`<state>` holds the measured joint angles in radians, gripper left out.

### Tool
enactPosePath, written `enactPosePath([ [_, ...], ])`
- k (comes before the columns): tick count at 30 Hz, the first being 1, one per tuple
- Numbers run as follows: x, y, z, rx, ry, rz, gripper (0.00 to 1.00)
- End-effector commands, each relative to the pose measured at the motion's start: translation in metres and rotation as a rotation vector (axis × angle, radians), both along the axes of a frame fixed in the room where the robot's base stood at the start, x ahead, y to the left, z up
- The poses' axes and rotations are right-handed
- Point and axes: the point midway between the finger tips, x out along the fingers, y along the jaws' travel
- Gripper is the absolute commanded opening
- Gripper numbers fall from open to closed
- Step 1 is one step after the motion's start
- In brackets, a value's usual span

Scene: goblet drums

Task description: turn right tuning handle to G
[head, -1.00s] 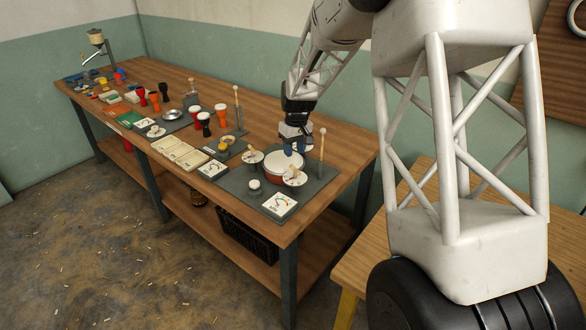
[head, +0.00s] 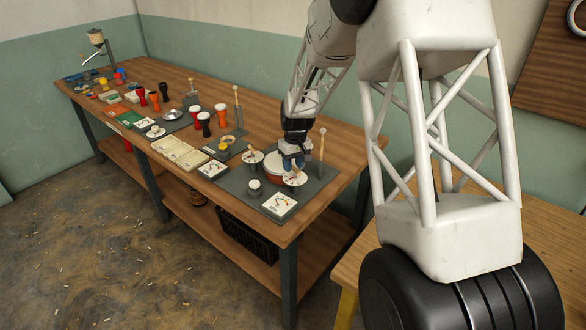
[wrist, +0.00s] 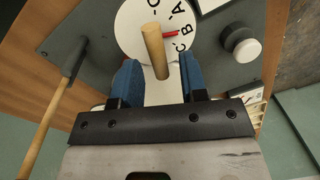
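The right tuning handle, a wooden peg (wrist: 154,50), stands over a white lettered dial (wrist: 130,35). A red pointer (wrist: 170,33) on the dial points toward the B; A and C also show. In the head view this dial (head: 295,180) is at the drum's near right, partly covered by my gripper. My gripper (wrist: 158,75) is open, its blue fingers on either side of the peg's lower part in the picture, with gaps visible. It also shows in the head view (head: 292,163). The drum (head: 272,168) is partly hidden behind it.
The left dial (head: 252,157) is on the drum's other side. A white-topped knob (wrist: 243,45) and a gauge card (head: 279,204) are on the grey mat (head: 236,184). An upright mallet (head: 322,152) stands close to my gripper's right. Several small drums are farther left.

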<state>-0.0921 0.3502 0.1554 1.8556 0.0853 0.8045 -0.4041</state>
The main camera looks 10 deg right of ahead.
Motion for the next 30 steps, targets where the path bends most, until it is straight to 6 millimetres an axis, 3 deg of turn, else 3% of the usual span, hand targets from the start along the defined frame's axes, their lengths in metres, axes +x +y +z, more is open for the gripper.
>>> enactPosePath([
  [6,0.000,0.001,-0.016,0.000,0.000,0.000,0.40],
  [17,-0.001,0.001,-0.018,0.000,0.000,0.000,0.40],
  [24,-0.001,0.001,-0.018,0.000,0.000,0.000,0.03],
  [30,-0.001,0.001,-0.018,0.000,0.000,0.002,0.00],
])
